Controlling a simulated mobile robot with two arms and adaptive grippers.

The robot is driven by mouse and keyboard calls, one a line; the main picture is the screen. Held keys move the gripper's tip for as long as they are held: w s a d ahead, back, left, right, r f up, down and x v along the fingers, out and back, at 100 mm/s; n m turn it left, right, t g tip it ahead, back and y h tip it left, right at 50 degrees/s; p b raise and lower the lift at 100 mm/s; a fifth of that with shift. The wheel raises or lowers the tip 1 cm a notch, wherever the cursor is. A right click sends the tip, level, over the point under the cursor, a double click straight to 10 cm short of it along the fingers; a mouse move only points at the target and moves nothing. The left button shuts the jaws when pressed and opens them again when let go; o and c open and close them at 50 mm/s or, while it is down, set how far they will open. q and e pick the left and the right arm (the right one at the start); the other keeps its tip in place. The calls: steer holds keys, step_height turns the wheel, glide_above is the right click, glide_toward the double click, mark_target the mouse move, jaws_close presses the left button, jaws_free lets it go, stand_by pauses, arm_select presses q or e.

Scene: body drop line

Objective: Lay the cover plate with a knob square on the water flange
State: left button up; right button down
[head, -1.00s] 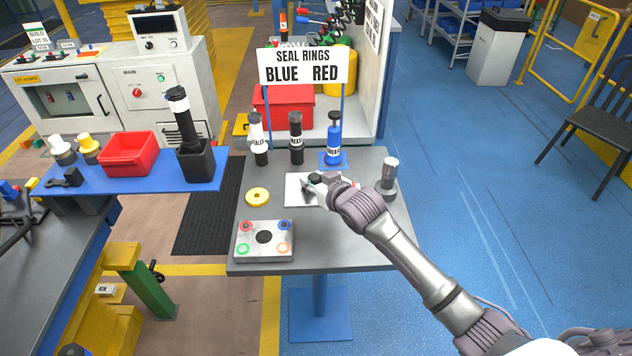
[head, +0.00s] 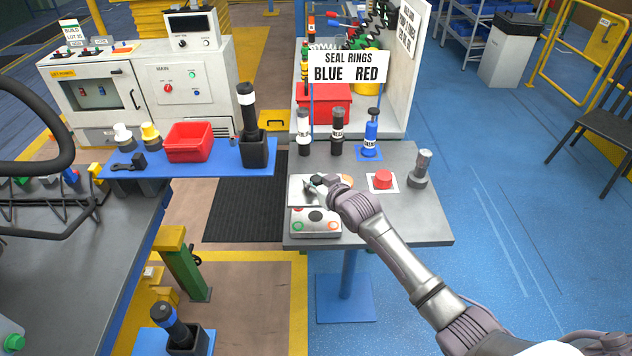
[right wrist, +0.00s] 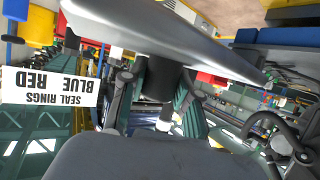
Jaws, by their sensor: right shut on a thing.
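My right gripper (head: 311,184) is shut on the dark knob (right wrist: 160,78) of the grey cover plate (head: 300,194). In the right wrist view the plate (right wrist: 185,32) spreads as a broad slab beyond the fingers. In the head view the plate overlaps the back edge of the flange block (head: 316,234), which has a dark central hole and coloured rings at its corners. The plate appears held above the block; I cannot tell the gap. Part of the block's back is hidden. My left gripper is out of view.
A red knob on a white square (head: 383,181) and a grey metal post (head: 422,170) stand to the right. Several labelled bottles stand at the back, under the seal rings sign (head: 348,67). An orange disc (head: 346,180) is partly hidden. The table's front right (head: 415,225) is clear.

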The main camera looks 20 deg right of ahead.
steer(key=shift+a+r, duration=0.1)
steer(key=shift+r, duration=0.05)
steer(key=shift+s+f+b, duration=0.1)
steer(key=shift+f+b, duration=0.35)
steer(key=shift+f, duration=0.3)
steer(key=b, duration=0.3)
glide_above(315, 216)
step_height(315, 216, down, 5)
steer(key=shift+f, duration=0.1)
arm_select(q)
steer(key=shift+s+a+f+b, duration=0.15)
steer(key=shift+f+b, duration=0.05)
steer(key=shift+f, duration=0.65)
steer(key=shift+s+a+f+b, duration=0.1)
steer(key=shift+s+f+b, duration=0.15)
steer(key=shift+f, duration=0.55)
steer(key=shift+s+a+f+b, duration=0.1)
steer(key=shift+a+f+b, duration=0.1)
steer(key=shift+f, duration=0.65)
arm_select(e)
steer(key=shift+f, duration=0.65)
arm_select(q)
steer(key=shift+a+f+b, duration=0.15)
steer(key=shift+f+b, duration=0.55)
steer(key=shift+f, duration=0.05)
arm_select(e)
steer(key=shift+f, duration=1)
steer(key=c, duration=0.8)
jaws_free()
steer(key=shift+o, duration=0.2)
